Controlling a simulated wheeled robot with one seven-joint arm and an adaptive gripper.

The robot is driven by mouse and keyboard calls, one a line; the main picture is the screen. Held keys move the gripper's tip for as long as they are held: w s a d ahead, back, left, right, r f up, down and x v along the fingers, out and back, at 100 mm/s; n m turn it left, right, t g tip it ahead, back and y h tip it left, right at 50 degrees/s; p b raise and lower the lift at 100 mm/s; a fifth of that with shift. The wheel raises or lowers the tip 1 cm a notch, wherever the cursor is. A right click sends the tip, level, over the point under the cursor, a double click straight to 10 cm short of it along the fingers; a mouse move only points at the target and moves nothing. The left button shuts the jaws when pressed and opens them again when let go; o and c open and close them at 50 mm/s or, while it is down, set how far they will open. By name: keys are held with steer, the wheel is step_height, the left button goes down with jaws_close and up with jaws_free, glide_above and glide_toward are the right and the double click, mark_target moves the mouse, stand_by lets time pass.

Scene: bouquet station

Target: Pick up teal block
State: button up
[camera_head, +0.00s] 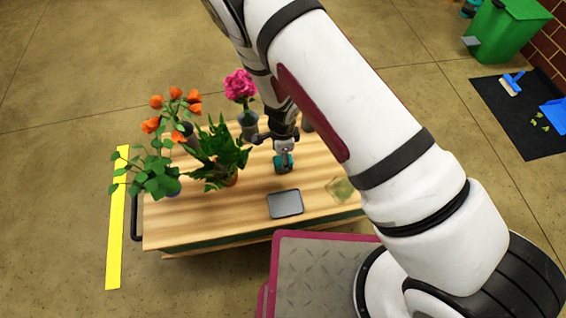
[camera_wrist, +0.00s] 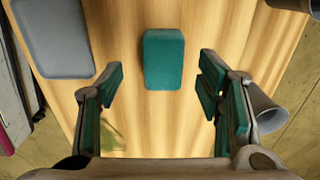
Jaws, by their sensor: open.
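The teal block (camera_wrist: 163,59) lies on the wooden table top (camera_wrist: 190,130), ahead of my gripper (camera_wrist: 162,90) and close to midway between its fingers in the wrist view. The fingers are spread wide with teal pads, and nothing is held between them.
A grey tray (camera_head: 285,204) lies nearer on the table, with a clear greenish piece (camera_head: 341,189) to its right. Potted orange flowers (camera_head: 163,125), a leafy plant (camera_head: 217,155) and a pink flower (camera_head: 240,86) in a vase stand left. A grey vase (camera_wrist: 265,110) stands close beside the right finger.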

steer(key=f+b, duration=0.1)
steer(key=f, duration=0.1)
steer(key=f+b, duration=0.1)
steer(key=f, duration=0.2)
steer(key=shift+w, duration=0.2)
steer(key=shift+r, duration=0.1)
steer(key=c, duration=1.2)
steer(key=shift+c, duration=0.2)
steer(key=shift+r+p, duration=0.3)
steer(key=shift+r, duration=0.55)
step_height(320, 180, up, 2)
steer(key=shift+r+p, duration=0.1)
steer(key=shift+p, duration=0.55)
steer(key=s+d+b, duration=0.2)
steer(key=s, duration=0.2)
steer(key=s+d+b, duration=0.2)
steer(key=s+d, duration=0.1)
steer(key=s, duration=0.2)
steer(key=s+d+r+b, duration=0.1)
steer(key=s+d+b, duration=0.1)
steer(key=s+d, duration=0.1)
steer(key=shift+s+d, duration=0.2)
steer(key=shift+s, duration=0.65)
